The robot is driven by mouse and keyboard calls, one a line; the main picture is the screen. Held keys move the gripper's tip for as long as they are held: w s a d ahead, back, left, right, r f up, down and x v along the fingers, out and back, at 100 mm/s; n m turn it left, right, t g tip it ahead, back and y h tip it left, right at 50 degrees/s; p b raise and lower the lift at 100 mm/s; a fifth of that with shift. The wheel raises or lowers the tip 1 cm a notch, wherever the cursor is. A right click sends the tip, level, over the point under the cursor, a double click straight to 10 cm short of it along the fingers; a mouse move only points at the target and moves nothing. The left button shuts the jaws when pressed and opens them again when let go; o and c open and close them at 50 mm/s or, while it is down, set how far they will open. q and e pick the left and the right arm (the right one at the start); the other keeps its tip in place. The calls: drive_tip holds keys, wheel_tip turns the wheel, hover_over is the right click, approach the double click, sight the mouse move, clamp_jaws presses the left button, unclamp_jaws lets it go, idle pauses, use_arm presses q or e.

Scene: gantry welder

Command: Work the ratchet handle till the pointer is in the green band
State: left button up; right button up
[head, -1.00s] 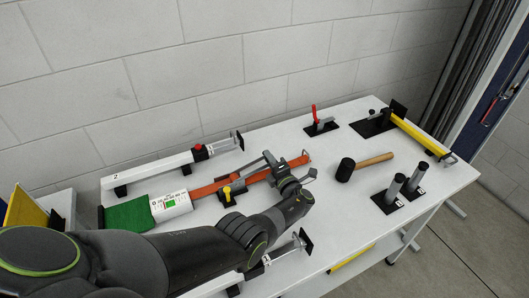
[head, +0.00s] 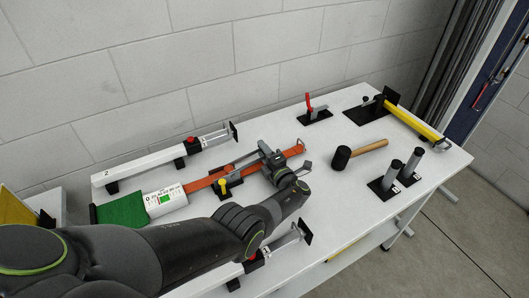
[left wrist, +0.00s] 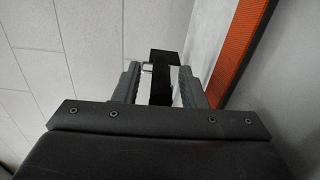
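A black bracket with a yellow knob (head: 223,182) sits beside the strap. My left gripper (head: 264,154) is over the strap's right part, and the ratchet there is largely hidden by it. In the left wrist view, my left gripper's two fingers (left wrist: 160,88) stand apart on either side of a black bar (left wrist: 161,85), seemingly the ratchet handle, with narrow gaps. My right gripper is not in view.
A mallet (head: 374,146) and two grey posts (head: 403,172) stand to the right. A red-handled clamp (head: 312,107) and a yellow bar (head: 414,123) are at the back. A white beam (head: 140,169) lies behind the strap. A grey wall rises behind the table.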

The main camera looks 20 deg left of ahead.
use_arm(q)
drive_tip(key=shift+d, duration=0.15)
drive_tip(key=shift+r+p, duration=0.45)
drive_tip(key=shift+r, duration=0.05)
wheel_tip(320, 180, up, 7)
drive_tip(key=p, duration=0.4)
drive_tip(key=shift+r+p, duration=0.2)
drive_tip(key=shift+p, duration=0.1)
drive_tip(key=shift+r, duration=0.8)
